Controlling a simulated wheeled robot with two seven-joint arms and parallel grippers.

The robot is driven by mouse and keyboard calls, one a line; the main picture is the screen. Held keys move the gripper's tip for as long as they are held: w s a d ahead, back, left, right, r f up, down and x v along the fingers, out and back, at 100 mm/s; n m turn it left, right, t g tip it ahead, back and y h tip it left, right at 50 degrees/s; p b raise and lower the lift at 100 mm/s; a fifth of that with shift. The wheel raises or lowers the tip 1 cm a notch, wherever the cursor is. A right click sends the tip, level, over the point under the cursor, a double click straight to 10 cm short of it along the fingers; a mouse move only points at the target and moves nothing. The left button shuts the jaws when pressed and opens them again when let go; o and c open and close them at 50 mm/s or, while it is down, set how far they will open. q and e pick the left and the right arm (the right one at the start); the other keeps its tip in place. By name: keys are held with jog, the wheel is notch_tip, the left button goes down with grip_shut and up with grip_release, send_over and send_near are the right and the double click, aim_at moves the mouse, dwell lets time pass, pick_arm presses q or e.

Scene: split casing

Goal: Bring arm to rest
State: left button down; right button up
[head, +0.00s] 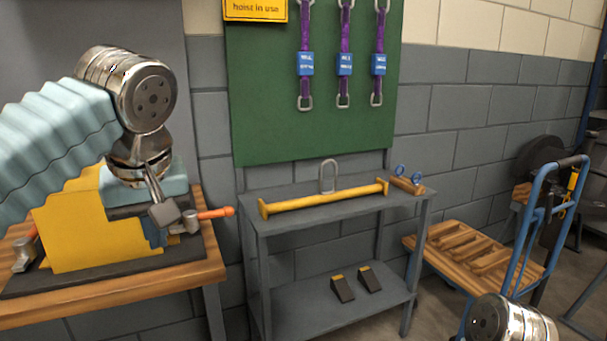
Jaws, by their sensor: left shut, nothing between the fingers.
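My left arm, in a pale blue sleeve, comes in from the left. Its left gripper (165,215) hangs below the steel wrist, shut and empty, in front of the casing; whether it touches is unclear. The casing has a yellow lower part (80,235) and a pale blue upper part (174,180), partly hidden behind the arm. A clamp with an orange handle (214,213) is at the casing's right side, and part of another (24,252) shows at the left. A steel joint of my right arm shows at the bottom right; the right gripper is out of view.
The casing stands on a dark mat on a wooden bench (120,302). A grey shelf table (335,210) to its right carries a yellow lifting bar (325,196) and a shackle. A blue hand truck (532,222) with a wooden pallet (465,250) stands further right.

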pick_arm(q)
jog(key=w+d+f+m+h, duration=0.1)
jog(key=w+d+f, duration=0.15)
jog(key=f, duration=0.35)
jog(key=w+d+f+m+g, duration=0.1)
jog(key=w+d+f, duration=0.1)
jog(key=w+f, duration=0.3)
jog(key=w+d+f+m+h, duration=0.1)
jog(key=w+d+f+m, duration=0.1)
jog(key=f, duration=0.5)
jog(key=d+f+m+g+h, duration=0.1)
jog(key=d+f, duration=0.1)
jog(key=f, duration=0.8)
jog(key=d+f+g+h, duration=0.1)
jog(key=d+f, duration=0.1)
jog(key=f, duration=0.7)
jog(key=s+f+h, duration=0.1)
jog(key=s+f, duration=0.1)
jog(key=f, duration=0.5)
jog(key=s+f+h, duration=0.1)
jog(key=s+f, duration=0.2)
jog(key=f, duration=0.4)
jog(key=s+f+n, duration=0.1)
jog(key=s+f, duration=1.1)
jog(key=s, duration=0.2)
jog(key=shift+a, duration=0.45)
jog(key=shift+a+f, duration=0.1)
